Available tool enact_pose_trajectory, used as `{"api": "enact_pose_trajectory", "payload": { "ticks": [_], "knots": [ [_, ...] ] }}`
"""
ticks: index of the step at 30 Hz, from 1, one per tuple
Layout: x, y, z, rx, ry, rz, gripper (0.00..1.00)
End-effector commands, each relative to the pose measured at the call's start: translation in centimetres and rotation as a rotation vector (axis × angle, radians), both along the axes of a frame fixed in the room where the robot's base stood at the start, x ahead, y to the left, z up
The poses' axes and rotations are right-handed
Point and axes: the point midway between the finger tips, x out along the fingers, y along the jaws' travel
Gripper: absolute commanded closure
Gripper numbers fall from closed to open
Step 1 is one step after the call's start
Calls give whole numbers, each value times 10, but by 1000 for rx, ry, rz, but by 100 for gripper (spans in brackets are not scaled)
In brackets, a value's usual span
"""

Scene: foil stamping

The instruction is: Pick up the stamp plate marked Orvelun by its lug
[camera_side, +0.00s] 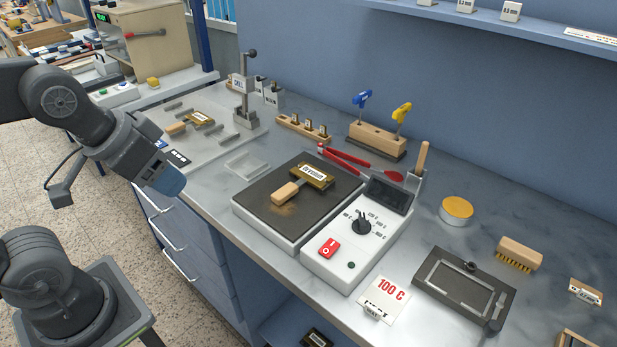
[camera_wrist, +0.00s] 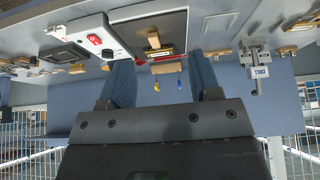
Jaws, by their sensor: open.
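A brass stamp plate (camera_side: 316,180) with a white label and a pale wooden lug (camera_side: 286,193) lies on the dark top of the hot plate (camera_side: 270,215). Its label is too small for me to read surely. It also shows small in the wrist view (camera_wrist: 158,53). A similar plate (camera_side: 200,119) with a wooden lug lies on the pale slab at the back left; its label is unreadable. My gripper (camera_side: 172,184) is left of the bench in the side view, well away from both plates. In the wrist view its two fingers (camera_wrist: 163,78) stand apart with nothing gripped.
The control box (camera_side: 350,240) with dial and red switch adjoins the hot plate. Red tongs (camera_side: 350,160) lie behind it. A lever press (camera_side: 246,95), a wooden tool block (camera_side: 376,139) and a dark tray (camera_side: 463,290) stand around. A 100 C card (camera_side: 388,298) is in front.

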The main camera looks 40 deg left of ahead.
Motion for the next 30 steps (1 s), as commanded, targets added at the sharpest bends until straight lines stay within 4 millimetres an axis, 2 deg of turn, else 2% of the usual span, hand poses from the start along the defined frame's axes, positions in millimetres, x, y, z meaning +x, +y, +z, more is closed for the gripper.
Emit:
{"api": "enact_pose_trajectory", "payload": {
  "ticks": [5,8,12,16,20,24,30],
  "knots": [
    [9,-1,6,-2,22,-1,43],
    [27,-3,16,-5,66,-1,43],
    [68,-8,29,-8,159,-3,43],
    [111,-14,33,-11,247,-3,43],
    [154,-22,27,-9,333,-4,43],
    [193,-30,13,-6,415,-2,43],
    [223,-37,-3,-1,480,0,43]
  ]
}}
